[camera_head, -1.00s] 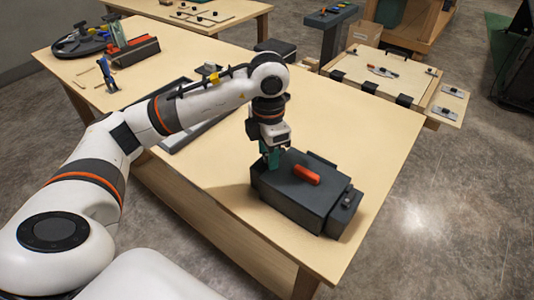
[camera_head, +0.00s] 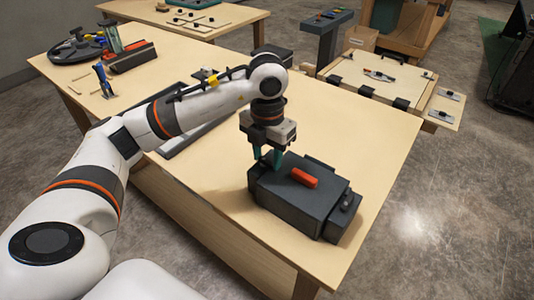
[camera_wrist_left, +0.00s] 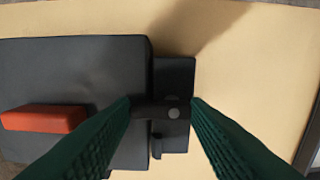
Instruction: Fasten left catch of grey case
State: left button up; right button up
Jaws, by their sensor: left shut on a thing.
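The grey case (camera_head: 290,205) is a dark box lying closed near the table's front right corner, with a red-orange handle (camera_head: 304,178) on top. My left gripper (camera_head: 267,161) points down at the case's left end. In the left wrist view, the case (camera_wrist_left: 75,75) is on the left and the left catch (camera_wrist_left: 158,113), a dark bar with a round pin, lies between my green fingertips (camera_wrist_left: 161,101). The fingers are shut on this catch. In the head view the catch is hidden behind the fingers. My right gripper is not in view.
The wooden table (camera_head: 360,130) is clear behind and to the right of the case. A dark flat tray (camera_head: 195,132) lies behind my left arm. A black wheel-like object (camera_head: 77,48) and tools stand at the far left. A separate board (camera_head: 375,78) with dark clips stands beyond.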

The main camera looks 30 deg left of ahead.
aim_at(267, 161)
pick_arm(q)
jog(key=o, duration=0.7)
notch_tip(267, 161, up, 12)
jog(key=p, duration=0.1)
dwell(0.3)
dwell(0.5)
